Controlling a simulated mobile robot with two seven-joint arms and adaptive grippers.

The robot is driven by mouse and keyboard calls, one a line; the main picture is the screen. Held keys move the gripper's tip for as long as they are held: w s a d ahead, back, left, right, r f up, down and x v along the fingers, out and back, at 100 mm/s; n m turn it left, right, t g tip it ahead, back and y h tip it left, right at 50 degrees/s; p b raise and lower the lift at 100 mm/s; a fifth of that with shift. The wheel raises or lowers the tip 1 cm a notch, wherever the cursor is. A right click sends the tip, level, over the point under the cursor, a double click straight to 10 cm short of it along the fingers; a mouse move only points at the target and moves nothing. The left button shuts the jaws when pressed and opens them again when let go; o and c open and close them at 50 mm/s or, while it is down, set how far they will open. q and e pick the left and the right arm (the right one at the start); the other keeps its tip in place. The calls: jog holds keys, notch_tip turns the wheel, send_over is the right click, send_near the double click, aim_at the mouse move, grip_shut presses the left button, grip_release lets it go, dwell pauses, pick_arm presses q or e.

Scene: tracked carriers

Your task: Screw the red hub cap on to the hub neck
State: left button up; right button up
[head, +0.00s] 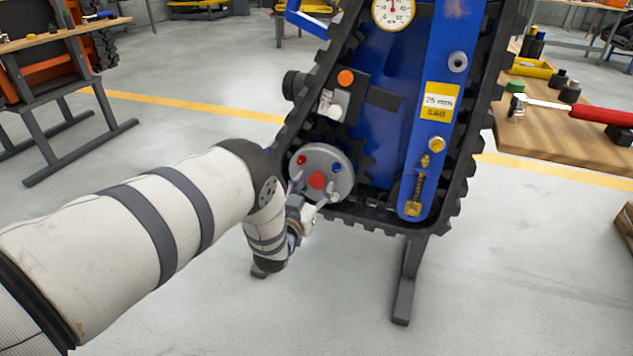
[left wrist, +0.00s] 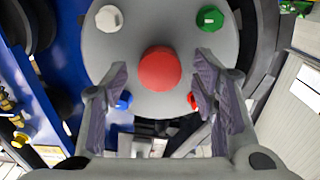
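The red hub cap (head: 317,181) is at the centre of the grey hub disc (head: 322,157), low on the tracked carrier. In the left wrist view the round red cap (left wrist: 159,69) faces me and hides the hub neck; I cannot tell how far it is seated. My left gripper (head: 316,190) is in front of the disc. In the left wrist view its fingers (left wrist: 160,76) are spread, one either side of the cap, with visible gaps. My right gripper is out of view.
Small white (left wrist: 109,18), green (left wrist: 210,18), blue (left wrist: 124,100) and red (left wrist: 193,101) knobs surround the cap. The black track (head: 285,140) borders the hub. A wooden bench (head: 550,130) with tools stands right. Floor in front is clear.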

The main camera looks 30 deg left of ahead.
pick_arm(q)
jog(key=c, duration=1)
jog(key=m, duration=0.6)
jog(key=shift+d, duration=0.1)
jog(key=m, duration=0.3)
jog(key=shift+m+b, duration=0.3)
jog(key=shift+m, duration=0.1)
jog(key=m, duration=0.2)
jog(key=m+b, duration=0.1)
jog(key=m, duration=0.1)
jog(key=shift+f, duration=0.25)
jog(key=m+b, duration=0.1)
jog(key=m, duration=0.2)
jog(key=o, duration=0.9)
jog(key=shift+r+m, duration=0.2)
jog(key=shift+m, duration=0.4)
jog(key=shift+c, duration=0.2)
jog(key=o, duration=0.3)
